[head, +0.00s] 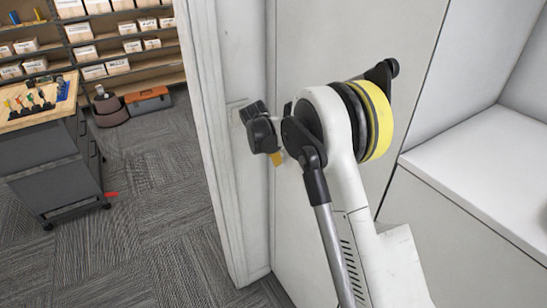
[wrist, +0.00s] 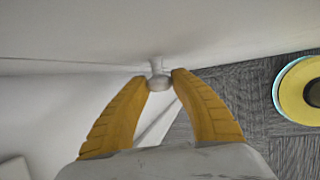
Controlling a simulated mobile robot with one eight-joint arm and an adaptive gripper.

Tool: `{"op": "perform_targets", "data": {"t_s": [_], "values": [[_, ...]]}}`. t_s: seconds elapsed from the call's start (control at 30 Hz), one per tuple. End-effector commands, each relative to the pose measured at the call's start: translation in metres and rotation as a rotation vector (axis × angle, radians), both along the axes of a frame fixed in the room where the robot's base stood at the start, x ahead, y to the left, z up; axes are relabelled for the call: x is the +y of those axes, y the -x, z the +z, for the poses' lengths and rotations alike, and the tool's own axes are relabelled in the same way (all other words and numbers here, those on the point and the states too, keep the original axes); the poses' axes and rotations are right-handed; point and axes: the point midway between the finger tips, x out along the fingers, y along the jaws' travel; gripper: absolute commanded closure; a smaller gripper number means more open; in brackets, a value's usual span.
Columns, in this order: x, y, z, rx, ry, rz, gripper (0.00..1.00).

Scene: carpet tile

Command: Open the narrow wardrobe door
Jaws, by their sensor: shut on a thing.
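The wardrobe shows as tall white panels in the head view, with a white front (head: 318,40) behind my arm. My gripper (head: 276,160) is at the left part of this front, mostly hidden by my own wrist; only a bit of yellow finger shows. In the wrist view, the two yellow fingers of my gripper (wrist: 160,77) are closed around a small round white knob (wrist: 155,82) on a pale panel (wrist: 130,30). The knob is hidden in the head view. I cannot tell whether the door stands ajar.
A white ledge (head: 480,150) is at the right. At the left are a grey workbench (head: 50,160) with tools, shelves of boxes (head: 110,45), an orange-and-grey toolbox (head: 148,100) and a dark bin (head: 108,107). Grey carpet (head: 150,220) is clear between bench and wardrobe.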

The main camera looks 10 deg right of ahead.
Motion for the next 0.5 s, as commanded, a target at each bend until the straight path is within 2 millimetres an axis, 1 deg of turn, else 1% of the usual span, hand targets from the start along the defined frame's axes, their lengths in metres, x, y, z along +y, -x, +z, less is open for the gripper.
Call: {"op": "perform_targets", "data": {"t_s": [0.17,0.27,0.37,0.47,0.5], "values": [[0.002,0.001,-0.001,0.001,0.0,0.004,1.0],[0.008,0.004,-0.001,0.002,0.0,0.02,1.0],[0.021,0.01,-0.001,0.002,-0.001,0.051,1.0],[0.04,0.021,-0.002,0.004,-0.001,0.103,1.0],[0.05,0.026,-0.002,0.003,-0.002,0.128,1.0]]}}
